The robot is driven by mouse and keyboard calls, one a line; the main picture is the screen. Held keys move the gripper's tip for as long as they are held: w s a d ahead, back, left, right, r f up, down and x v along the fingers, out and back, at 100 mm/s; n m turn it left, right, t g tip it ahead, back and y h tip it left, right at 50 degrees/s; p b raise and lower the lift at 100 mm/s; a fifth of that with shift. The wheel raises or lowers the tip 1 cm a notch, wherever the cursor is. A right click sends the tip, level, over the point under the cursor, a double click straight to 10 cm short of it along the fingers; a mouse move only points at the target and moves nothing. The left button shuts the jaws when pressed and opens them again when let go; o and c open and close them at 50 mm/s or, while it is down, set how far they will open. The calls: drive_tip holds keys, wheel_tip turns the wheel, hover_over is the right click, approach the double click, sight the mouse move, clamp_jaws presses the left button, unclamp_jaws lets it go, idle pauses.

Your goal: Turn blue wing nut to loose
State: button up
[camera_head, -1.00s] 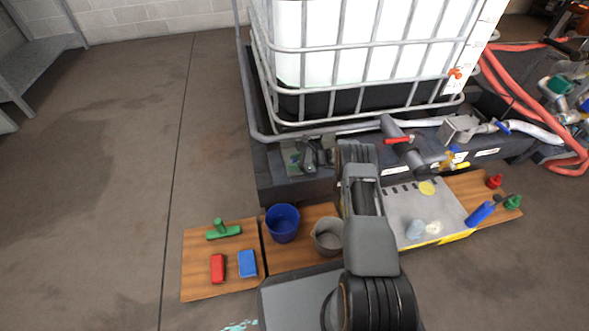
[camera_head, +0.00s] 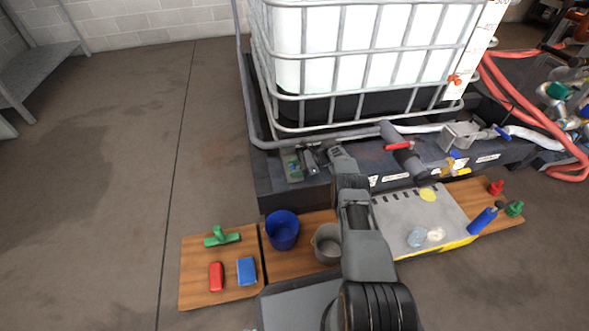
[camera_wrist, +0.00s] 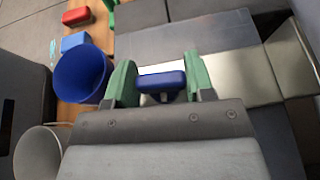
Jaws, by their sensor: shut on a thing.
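The blue wing nut (camera_wrist: 162,81) shows in the wrist view as a rounded blue bar on a dark stem. It lies between the two green fingertips of my gripper (camera_wrist: 162,74), one finger on each side. My gripper is shut on it. In the head view my gripper (camera_head: 304,161) is at the dark front ledge under the caged tank, left of my arm. The wing nut cannot be made out there.
A blue bucket (camera_head: 283,230), a grey pot (camera_head: 327,243), a red block (camera_head: 216,276), a blue block (camera_head: 246,271) and a green tool (camera_head: 221,237) are on the wooden boards. A red-handled valve (camera_head: 398,146) is right of my gripper. The left floor is clear.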

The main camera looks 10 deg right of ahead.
sight(294, 168)
idle(0.4)
drive_tip(key=o, duration=0.9)
drive_tip(key=shift+r, duration=0.1)
drive_tip(key=shift+r+p, duration=0.3)
drive_tip(key=shift+r, duration=0.05)
wheel_tip(294, 168, up, 3)
drive_tip(key=shift+r+p, duration=0.1)
drive_tip(key=shift+p, duration=0.95)
drive_tip(key=s+r+p, duration=0.3)
drive_tip(key=s, duration=0.1)
drive_tip(key=s+r+p, duration=0.3)
drive_tip(key=s+p, duration=0.1)
drive_tip(key=s, duration=0.1)
drive_tip(key=s+r+p, duration=0.3)
drive_tip(key=s, duration=0.2)
drive_tip(key=shift+p, duration=0.4)
